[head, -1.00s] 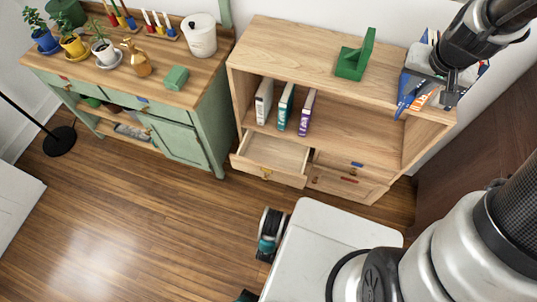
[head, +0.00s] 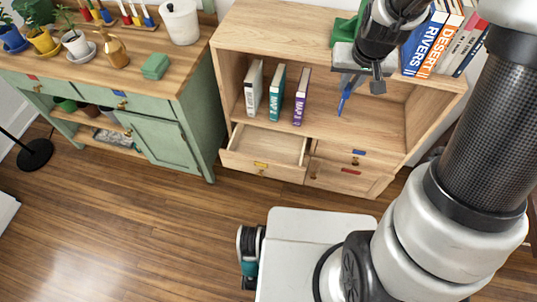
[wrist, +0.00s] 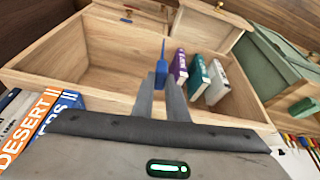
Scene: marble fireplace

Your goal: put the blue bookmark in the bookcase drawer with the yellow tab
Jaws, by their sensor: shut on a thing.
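My gripper (head: 359,80) is shut on the blue bookmark (head: 345,96), which hangs down from the fingertips in front of the bookcase's open shelf. In the wrist view the blue bookmark (wrist: 161,68) stands out beyond the two finger ends. The bookcase (head: 270,30) has an open drawer (head: 262,167) at its lower left with a yellow tab (head: 261,165) on the front. This drawer is pulled out and looks empty inside. My gripper is above and to the right of it. Other drawers with a blue tab (head: 358,153) and a red tab (head: 351,171) are shut.
A white book (head: 253,87), a teal book (head: 276,92) and a purple book (head: 301,97) stand on the shelf. Several books (head: 440,45) and a green bookend (head: 343,30) are on the bookcase top. A green cabinet (head: 163,140) stands to the left.

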